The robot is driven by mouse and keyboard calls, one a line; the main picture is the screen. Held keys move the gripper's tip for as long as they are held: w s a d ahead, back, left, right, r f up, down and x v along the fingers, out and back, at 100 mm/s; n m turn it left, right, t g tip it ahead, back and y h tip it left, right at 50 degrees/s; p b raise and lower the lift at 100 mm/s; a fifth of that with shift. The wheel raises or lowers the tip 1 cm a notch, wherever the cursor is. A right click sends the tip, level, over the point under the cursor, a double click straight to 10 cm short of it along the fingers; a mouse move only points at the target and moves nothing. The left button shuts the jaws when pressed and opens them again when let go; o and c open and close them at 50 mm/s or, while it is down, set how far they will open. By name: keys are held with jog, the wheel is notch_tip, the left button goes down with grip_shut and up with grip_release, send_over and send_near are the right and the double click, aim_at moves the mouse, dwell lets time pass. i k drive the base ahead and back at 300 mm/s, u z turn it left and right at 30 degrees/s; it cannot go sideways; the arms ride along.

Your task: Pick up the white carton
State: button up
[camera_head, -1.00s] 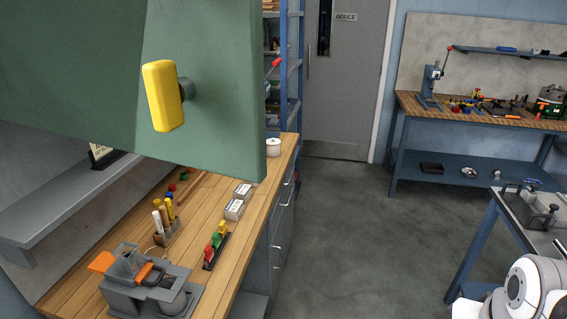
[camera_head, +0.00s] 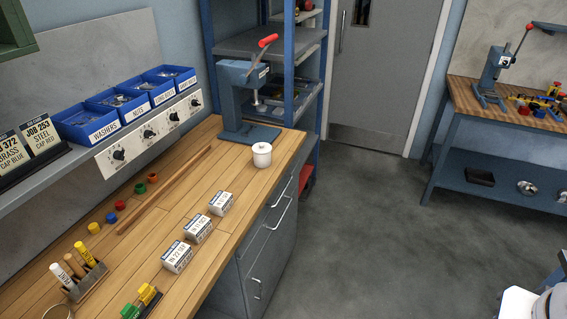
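Three small white cartons with dark printed labels stand in a row on the wooden bench top: a near one (camera_head: 177,257), a middle one (camera_head: 198,229) and a far one (camera_head: 221,203). They sit apart from one another near the bench's right edge. The label on the near one seems to read "IN 22 SEP"; the others are too small to read surely. My gripper is not in view; only a white part of my arm shows at the bottom right corner.
A white lidded jar (camera_head: 262,154) and a blue press (camera_head: 246,100) stand beyond the cartons. A wooden rod (camera_head: 165,190) and coloured caps lie to their left. A marker holder (camera_head: 82,282) and green and yellow pieces (camera_head: 140,301) are nearer. Open floor lies right.

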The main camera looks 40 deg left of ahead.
aim_at(221, 204)
jog(key=i, duration=1.4)
jog(key=u, duration=3.4)
jog(key=i, duration=1)
jog(key=z, duration=0.05)
